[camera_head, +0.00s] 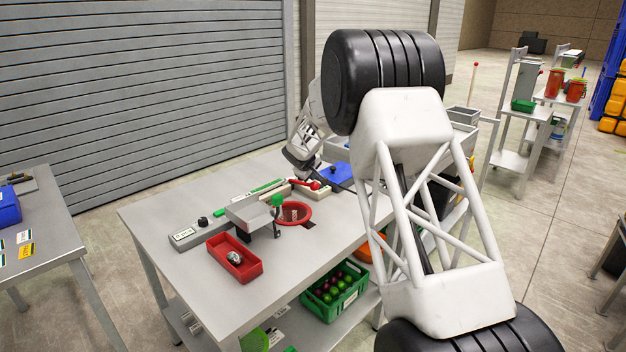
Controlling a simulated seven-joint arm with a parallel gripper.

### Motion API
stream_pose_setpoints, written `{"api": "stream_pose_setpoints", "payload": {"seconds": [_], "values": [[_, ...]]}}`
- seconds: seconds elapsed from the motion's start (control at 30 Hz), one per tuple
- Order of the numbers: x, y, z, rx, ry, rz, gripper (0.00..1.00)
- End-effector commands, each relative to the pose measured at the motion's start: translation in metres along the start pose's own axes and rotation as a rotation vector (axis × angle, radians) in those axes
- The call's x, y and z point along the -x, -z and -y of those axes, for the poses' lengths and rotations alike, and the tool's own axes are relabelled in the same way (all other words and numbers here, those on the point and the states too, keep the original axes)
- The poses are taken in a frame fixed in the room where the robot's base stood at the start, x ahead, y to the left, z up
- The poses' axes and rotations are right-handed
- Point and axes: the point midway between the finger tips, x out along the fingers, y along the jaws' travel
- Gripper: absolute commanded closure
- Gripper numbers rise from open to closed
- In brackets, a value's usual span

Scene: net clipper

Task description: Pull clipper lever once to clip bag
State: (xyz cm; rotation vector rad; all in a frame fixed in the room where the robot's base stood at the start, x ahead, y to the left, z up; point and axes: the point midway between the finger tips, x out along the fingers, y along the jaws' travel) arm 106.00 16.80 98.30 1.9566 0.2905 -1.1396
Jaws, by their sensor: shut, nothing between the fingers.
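The clipper (250,213) is a grey device on the table, with a green ball knob (278,200) on its right side. A red ring (305,221) with netting inside is set in the table just right of it. A red lever with a round end (314,185) lies behind the ring; I cannot tell which of the two is the clipper lever. My gripper (308,172) is at the back of the table, behind and close to the red lever. It is small and dark here; its fingers are shut and empty. I cannot tell whether it touches the lever.
A red tray (244,276) with a small metallic item stands at the table front. A grey control box (190,236) is left of the clipper. A blue item (341,173) lies behind. A green crate (352,303) of round produce is below. My arm hides the table's right side.

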Motion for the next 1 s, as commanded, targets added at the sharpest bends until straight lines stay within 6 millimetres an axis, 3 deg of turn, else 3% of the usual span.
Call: {"api": "stream_pose_setpoints", "payload": {"seconds": [1.0], "values": [[-0.0066, -0.0048, 0.0049, 0.001, 0.001, 0.001, 1.0]]}}
